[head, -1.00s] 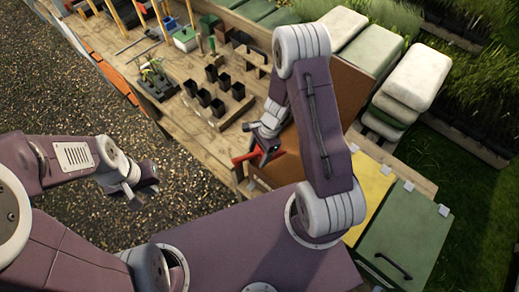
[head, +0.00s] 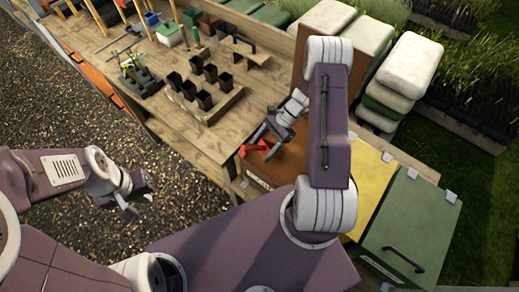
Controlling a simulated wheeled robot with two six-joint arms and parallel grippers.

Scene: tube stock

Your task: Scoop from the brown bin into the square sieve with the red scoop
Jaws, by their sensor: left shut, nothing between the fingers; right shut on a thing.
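The red scoop (head: 256,148) is at the left edge of the brown bin (head: 286,162), part of it covered by my gripper. My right gripper (head: 266,140) is shut on the scoop. The bin's contents are largely hidden behind my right arm. A tall brown panel (head: 305,45), which looks like the bin's raised lid, stands behind. My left gripper (head: 135,192) is shut and empty, above the gravel at the left. I cannot make out the square sieve clearly.
The wooden bench (head: 205,135) runs to the upper left, its near end bare. It holds a tray of black pots (head: 205,100), a dark seedling tray (head: 140,80) and a green box (head: 170,35). Yellow (head: 370,185) and green (head: 412,225) lids lie right of my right arm.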

